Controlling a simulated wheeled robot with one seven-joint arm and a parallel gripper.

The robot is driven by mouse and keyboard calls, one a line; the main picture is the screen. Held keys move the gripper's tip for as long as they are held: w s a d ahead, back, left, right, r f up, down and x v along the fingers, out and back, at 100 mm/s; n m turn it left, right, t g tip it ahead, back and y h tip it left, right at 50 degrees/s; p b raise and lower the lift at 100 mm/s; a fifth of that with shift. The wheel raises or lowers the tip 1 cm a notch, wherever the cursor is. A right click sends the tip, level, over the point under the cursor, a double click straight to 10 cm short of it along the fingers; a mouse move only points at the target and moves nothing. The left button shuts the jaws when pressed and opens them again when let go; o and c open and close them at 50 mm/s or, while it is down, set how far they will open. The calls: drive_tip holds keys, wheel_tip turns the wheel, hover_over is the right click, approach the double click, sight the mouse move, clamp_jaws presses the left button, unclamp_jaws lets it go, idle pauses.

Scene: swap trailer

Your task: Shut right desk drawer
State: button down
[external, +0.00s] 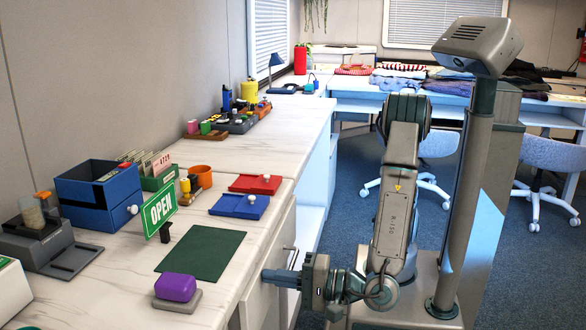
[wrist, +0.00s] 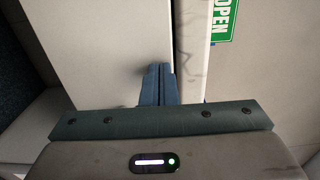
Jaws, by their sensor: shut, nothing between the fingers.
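The desk's right-hand front, with its pale drawer panel (external: 262,302), shows in the external view below the marble-look top. A metal handle (external: 291,257) sticks out of the front just behind my gripper. My gripper (external: 267,277) is shut and empty, its blue-grey fingers pointing left at the front, just below the desktop edge. In the wrist view the closed fingertips (wrist: 159,68) lie over or against a pale flat panel (wrist: 95,50), next to the desktop edge (wrist: 190,50). I cannot tell whether they touch it, or how far the drawer stands out.
On the desktop are a green mat (external: 201,252), a purple block on a grey base (external: 175,288), an OPEN sign (external: 159,210), a blue box (external: 98,195), and red (external: 256,184) and blue (external: 240,206) trays. White-legged chairs (external: 548,165) stand behind on open carpet.

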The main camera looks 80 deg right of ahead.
sight(258, 273)
drive_tip(key=shift+w+r+p, duration=0.1)
drive_tip(key=shift+w+p, duration=1.4)
drive_tip(key=shift+w, duration=0.7)
drive_tip(key=shift+s+r, duration=0.1)
drive_tip(key=shift+s+p, duration=0.25)
drive_tip(key=shift+p, duration=0.2)
drive_tip(key=s+p, duration=0.4)
drive_tip(key=s, duration=0.9)
drive_tip(key=shift+s+f, duration=0.2)
drive_tip(key=shift+s, duration=0.2)
